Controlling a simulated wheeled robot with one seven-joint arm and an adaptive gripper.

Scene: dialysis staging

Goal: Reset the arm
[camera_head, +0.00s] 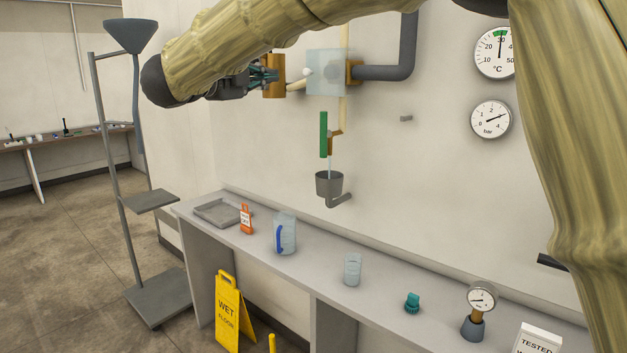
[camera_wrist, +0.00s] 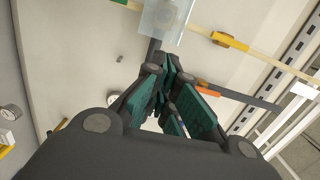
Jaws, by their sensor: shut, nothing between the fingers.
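My arm, in a tan sleeve, arches across the top of the head view. My gripper (camera_head: 268,75) is at its end on the left, close to an orange-brown pipe fitting; whether they touch I cannot tell. In the wrist view my gripper (camera_wrist: 172,90) shows its dark green finger pads drawn together, with nothing seen between them. A translucent box (camera_head: 328,72) on the wall is just right of the gripper; it also shows at the top of the wrist view (camera_wrist: 165,18).
A shelf (camera_head: 320,273) below holds a grey tray (camera_head: 212,214), an orange tagged item (camera_head: 246,218), a clear jug (camera_head: 285,234), a beaker (camera_head: 352,269), a teal cap (camera_head: 412,302) and a gauge (camera_head: 480,300). A funnel stand (camera_head: 120,180) and yellow sign (camera_head: 230,312) stand on the floor.

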